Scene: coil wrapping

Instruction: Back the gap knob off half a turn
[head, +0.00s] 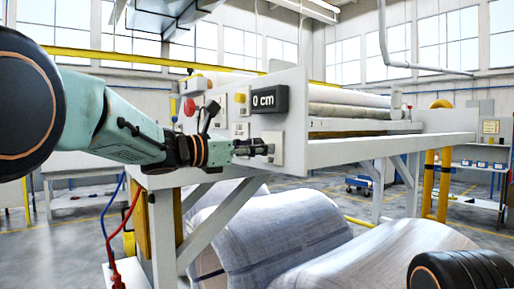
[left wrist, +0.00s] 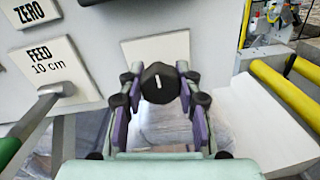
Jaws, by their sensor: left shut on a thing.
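The gap knob (left wrist: 160,84) is dark and faceted, with a white mark standing nearly upright on its face in the left wrist view. It sits in front of a pale plate (left wrist: 150,48) on the machine's panel. My left gripper (left wrist: 161,92) has its fingers on both sides of the knob and is shut on it. In the head view the left gripper (head: 262,149) reaches the lower part of the white end panel (head: 294,110), where the knob is mostly hidden. My right gripper is not in view.
A display reading 0 cm (head: 268,100) and a red button (head: 190,107) are on the machine. A lever (left wrist: 42,108) stands by the FEED 10 cm label (left wrist: 52,65), left of my gripper. Yellow rollers (left wrist: 285,95) lie to the right.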

